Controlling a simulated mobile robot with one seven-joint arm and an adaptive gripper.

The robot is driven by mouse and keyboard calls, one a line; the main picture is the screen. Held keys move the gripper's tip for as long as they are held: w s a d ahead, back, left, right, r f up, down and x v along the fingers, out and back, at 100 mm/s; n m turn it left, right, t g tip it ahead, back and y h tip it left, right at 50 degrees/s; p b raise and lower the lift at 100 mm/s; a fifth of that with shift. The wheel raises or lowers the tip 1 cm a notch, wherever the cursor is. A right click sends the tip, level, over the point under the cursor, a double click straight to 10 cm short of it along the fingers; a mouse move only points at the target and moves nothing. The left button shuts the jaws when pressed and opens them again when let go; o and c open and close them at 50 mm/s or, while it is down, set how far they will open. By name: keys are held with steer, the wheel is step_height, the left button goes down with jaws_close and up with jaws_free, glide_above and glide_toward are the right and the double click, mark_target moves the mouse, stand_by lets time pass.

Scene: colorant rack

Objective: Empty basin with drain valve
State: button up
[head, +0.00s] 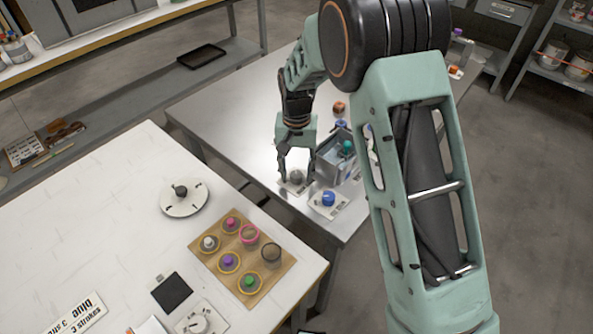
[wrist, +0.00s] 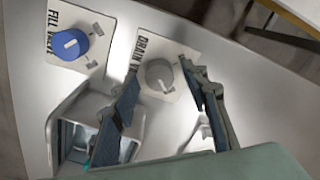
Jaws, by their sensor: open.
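The drain valve is a grey knob (wrist: 159,75) on a white plate lettered "DRAIN V…", the rest hidden by a finger. It also shows in the head view (head: 296,178). My gripper (wrist: 160,69) is open, with one finger on each side of the knob; I cannot tell whether they touch it. In the head view my gripper (head: 296,174) points down over the knob. The grey metal basin (head: 329,167) stands just behind the valves, and part of it shows in the wrist view below the drain plate. What it holds is hard to make out.
A blue fill valve knob (head: 328,198) on its own plate sits close beside the drain valve. A white table (head: 110,205) at the left carries a wooden rack (head: 212,266) of several colored-capped containers and a round dial (head: 185,198). The metal bench left of my gripper is clear.

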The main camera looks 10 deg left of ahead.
mark_target(297, 173)
step_height(297, 173, up, 12)
steer(key=shift+f, duration=0.15)
steer(key=shift+w, duration=0.1)
stand_by(0.5)
